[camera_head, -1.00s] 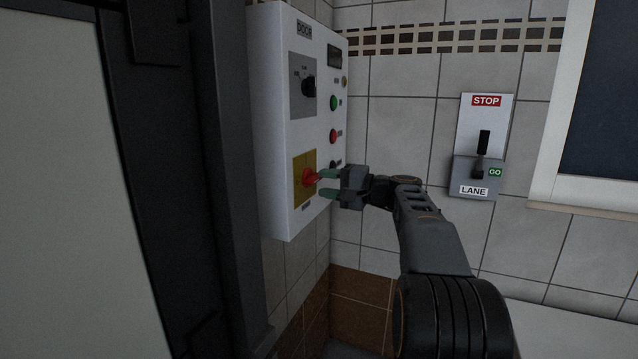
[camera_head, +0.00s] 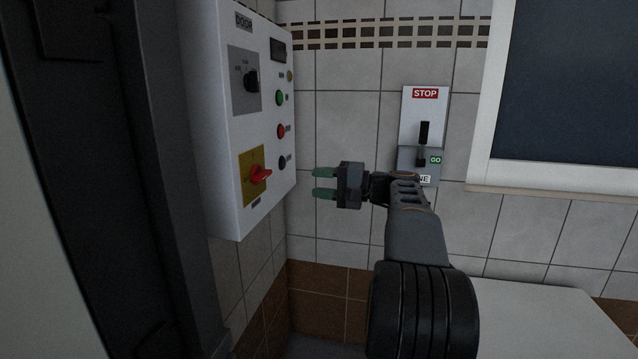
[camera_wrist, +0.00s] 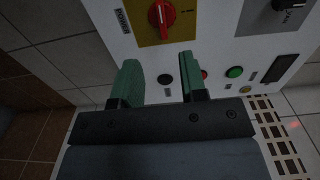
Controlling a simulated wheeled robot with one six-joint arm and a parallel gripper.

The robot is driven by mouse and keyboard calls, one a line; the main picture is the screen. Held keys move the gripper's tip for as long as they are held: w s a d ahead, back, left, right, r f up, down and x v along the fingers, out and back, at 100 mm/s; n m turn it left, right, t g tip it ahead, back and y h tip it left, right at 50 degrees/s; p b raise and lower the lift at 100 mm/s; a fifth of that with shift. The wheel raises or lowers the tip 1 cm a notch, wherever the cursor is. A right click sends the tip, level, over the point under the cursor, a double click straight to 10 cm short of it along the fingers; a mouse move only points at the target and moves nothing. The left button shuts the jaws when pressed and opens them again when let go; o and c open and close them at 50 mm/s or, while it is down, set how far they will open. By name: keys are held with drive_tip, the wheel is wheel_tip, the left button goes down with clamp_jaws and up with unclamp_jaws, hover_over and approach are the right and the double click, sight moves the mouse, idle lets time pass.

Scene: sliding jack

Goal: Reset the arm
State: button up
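My gripper (camera_head: 322,183) has green fingertips that stand apart with nothing between them. It is in free air to the right of the white door control box (camera_head: 217,190), clear of the red rotary switch (camera_head: 260,174) on its yellow plate. In the wrist view my gripper (camera_wrist: 160,85) points at the box face, with the red switch (camera_wrist: 161,14) beyond the fingertips at the top. My arm reaches up from the lower right and bends toward the box.
A STOP/GO lane lever panel (camera_head: 422,130) is on the tiled wall, its lower part partly hidden by my arm. A dark-paned window (camera_head: 565,90) is at the right. A dark door frame (camera_head: 150,150) stands at the left. A white surface (camera_head: 540,310) lies at lower right.

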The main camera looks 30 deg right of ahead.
idle(0.3)
drive_tip(key=s+a+f+m+g+h+p, duration=0.1)
drive_tip(key=s+a+f+g+h+p, duration=0.15)
drive_tip(key=f, duration=0.45)
drive_tip(key=s+a+f+m+g+h+p, duration=0.1)
drive_tip(key=f+g+h, duration=0.25)
drive_tip(key=f, duration=0.35)
drive_tip(key=s+a+r+n+g+h+p, duration=0.1)
drive_tip(key=s+a+r+n+h+p, duration=0.1)
drive_tip(key=s+a+n+p, duration=0.3)
drive_tip(key=s+a+r+n+g+h+p, duration=0.2)
drive_tip(key=s+a+n+h+p, duration=0.2)
drive_tip(key=s+a+p, duration=0.5)
drive_tip(key=a+n, duration=0.2)
drive_tip(key=a, duration=0.1)
drive_tip(key=shift+s+r+g+p, duration=0.25)
drive_tip(key=shift+s+g+p, duration=0.05)
drive_tip(key=shift+s+p, duration=0.05)
